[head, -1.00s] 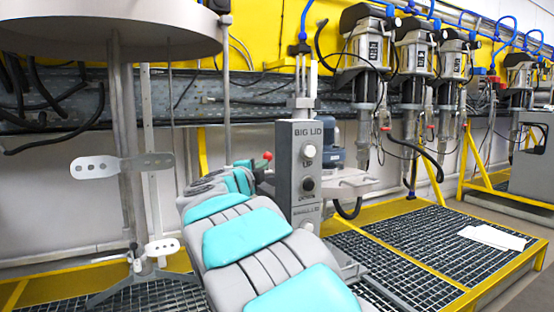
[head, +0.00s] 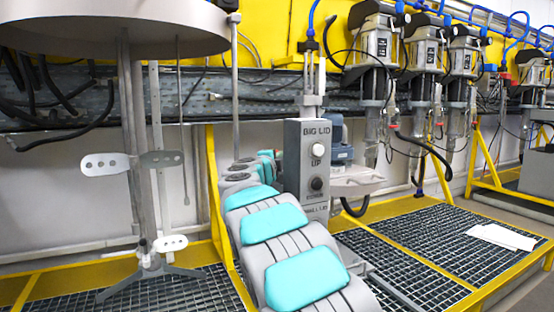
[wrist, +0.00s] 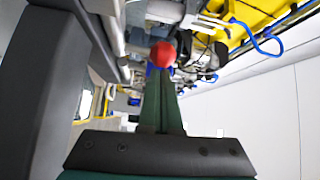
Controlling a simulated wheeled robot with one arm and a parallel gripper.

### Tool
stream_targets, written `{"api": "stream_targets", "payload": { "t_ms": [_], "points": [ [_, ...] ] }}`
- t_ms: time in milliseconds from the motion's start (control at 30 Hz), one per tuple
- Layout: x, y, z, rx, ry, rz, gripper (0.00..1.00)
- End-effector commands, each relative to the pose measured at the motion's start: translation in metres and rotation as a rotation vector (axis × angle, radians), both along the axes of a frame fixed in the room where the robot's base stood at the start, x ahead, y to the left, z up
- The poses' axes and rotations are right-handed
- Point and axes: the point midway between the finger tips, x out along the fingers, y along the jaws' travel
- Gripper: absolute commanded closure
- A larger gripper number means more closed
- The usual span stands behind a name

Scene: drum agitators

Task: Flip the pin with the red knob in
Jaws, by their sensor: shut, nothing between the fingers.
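The red knob (wrist: 162,54) shows in the wrist view, just beyond the tips of my gripper (wrist: 160,74). My gripper's green fingers are shut together with nothing between them. They point at the knob; whether they touch it I cannot tell. The pin itself is hidden behind the knob and fingers. In the head view the knob is out of sight, and my arm reaches to the left side of the grey control box (head: 305,165) marked BIG LID. My gripper cannot be made out clearly there.
A large grey round lid (head: 115,30) hangs on a stand at the left. A perforated metal bracket (head: 105,164) sticks out below it. Several agitator motors (head: 372,50) hang at the right above a grated platform (head: 420,240). A grey post (wrist: 45,90) stands close on the left in the wrist view.

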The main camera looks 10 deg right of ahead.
Motion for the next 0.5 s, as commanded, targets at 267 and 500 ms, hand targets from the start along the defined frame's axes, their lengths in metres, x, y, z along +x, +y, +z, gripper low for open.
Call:
{"api": "stream_targets", "payload": {
  "t_ms": [267,500],
  "points": [
    [0.0082,-0.0053,0.0014,0.000,-0.001,-0.001,1.00],
    [0.0081,-0.0051,0.0013,0.000,-0.001,-0.001,1.00]
  ]
}}
